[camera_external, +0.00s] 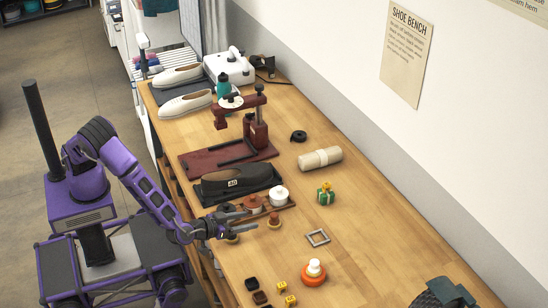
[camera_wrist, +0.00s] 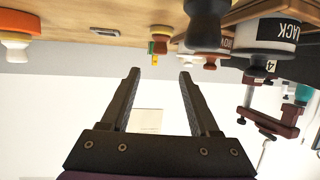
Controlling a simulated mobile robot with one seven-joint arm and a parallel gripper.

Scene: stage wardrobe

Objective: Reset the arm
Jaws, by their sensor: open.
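My gripper (camera_external: 236,219) is at the left edge of the wooden bench (camera_external: 375,240), in front of a small rack of polish pots, with its fingers pointing right over the bench. In the wrist view, which is upside down, my gripper (camera_wrist: 158,75) shows two dark fingers spread apart with nothing between them. The arm reaches down and forward from my purple base.
White shoes (camera_external: 185,104) lie at the far end.

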